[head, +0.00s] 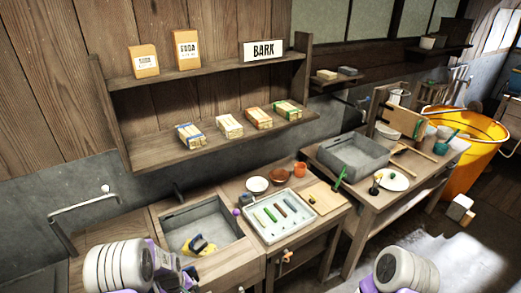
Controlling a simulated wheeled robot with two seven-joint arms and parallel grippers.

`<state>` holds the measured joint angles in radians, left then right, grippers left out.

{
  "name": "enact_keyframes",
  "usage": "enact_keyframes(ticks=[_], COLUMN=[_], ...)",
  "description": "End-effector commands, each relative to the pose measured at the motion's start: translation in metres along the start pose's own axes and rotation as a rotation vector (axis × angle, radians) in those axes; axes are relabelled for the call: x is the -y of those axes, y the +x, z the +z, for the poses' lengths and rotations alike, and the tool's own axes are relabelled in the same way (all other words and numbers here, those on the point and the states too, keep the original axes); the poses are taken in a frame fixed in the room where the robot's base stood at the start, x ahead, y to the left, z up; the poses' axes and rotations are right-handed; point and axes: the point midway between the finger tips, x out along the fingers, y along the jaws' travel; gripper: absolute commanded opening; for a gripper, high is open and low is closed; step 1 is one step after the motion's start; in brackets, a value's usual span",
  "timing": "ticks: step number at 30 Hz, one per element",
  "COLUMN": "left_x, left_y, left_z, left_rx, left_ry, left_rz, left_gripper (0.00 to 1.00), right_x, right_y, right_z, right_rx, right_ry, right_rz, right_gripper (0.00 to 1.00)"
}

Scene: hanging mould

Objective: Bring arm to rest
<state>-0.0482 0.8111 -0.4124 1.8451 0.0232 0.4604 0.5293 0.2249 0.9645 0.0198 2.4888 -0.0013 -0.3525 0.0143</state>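The lower part of the head view shows parts of my two arms. My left arm's pale ribbed link with purple parts is at the bottom left, in front of the wooden counter and the sink. My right arm's pale rounded link is at the bottom right, in front of the floor and below the right-hand table. I cannot make out the fingers of either gripper, and neither arm is seen touching anything.
A grey sink (205,222) holds a yellow and dark item (199,246). A pale tray (291,234) of coloured sticks lies beside it. A grey basin (354,157) and white plate (393,180) stand on the right table. A yellow bucket (477,160) stands behind.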

Motion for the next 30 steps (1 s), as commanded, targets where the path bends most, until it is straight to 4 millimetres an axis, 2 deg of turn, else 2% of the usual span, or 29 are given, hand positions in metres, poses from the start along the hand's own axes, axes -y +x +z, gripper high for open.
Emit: enact_keyframes(ticks=[1, 5, 8, 10, 12, 16, 18, 21, 30], left_x=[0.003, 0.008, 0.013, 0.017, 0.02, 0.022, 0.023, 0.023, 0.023], left_y=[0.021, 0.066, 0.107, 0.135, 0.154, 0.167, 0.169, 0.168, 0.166], left_z=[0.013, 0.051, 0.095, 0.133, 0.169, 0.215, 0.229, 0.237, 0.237], left_rx=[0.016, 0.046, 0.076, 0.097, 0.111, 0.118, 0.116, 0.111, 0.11], left_ry=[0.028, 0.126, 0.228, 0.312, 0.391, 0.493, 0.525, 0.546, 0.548], left_rz=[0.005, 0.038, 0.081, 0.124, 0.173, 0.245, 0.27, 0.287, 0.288], left_gripper=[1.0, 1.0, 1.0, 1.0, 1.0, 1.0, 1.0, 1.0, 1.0], right_x=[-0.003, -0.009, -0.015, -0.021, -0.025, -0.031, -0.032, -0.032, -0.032], right_y=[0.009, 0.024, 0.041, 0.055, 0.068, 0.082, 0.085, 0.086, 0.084], right_z=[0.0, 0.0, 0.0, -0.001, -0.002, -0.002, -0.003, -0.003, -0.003], right_rx=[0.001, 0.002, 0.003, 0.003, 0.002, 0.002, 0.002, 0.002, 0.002], right_ry=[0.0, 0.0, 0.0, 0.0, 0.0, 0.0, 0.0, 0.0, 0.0], right_rz=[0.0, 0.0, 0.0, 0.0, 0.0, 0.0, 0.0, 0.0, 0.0], right_gripper=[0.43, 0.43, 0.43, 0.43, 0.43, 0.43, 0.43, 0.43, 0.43])
